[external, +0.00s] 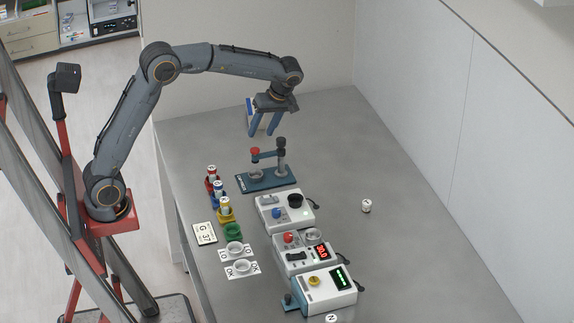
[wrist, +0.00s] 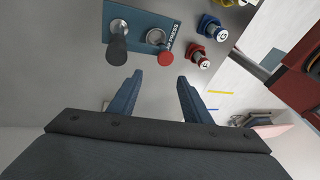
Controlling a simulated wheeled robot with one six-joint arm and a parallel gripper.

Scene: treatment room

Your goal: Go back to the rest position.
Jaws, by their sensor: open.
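My gripper (external: 265,124) hangs from the raised arm above the far part of the grey table (external: 420,220). Its two blue fingers are apart and nothing shows between them; in the wrist view the gripper (wrist: 158,82) also looks empty. The press (external: 265,181), on a blue base plate with a red knob and a dark handle, stands on the table just nearer than the gripper. It also shows in the wrist view (wrist: 136,25), ahead of the fingertips and not touched by them.
Vials in red (external: 212,178), blue (external: 219,190) and yellow (external: 225,208) holders line the left side. Several white devices (external: 285,210) stand in the middle. A small white vial (external: 366,206) stands alone on the right, with bare table around it. A wall (external: 470,100) bounds the right.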

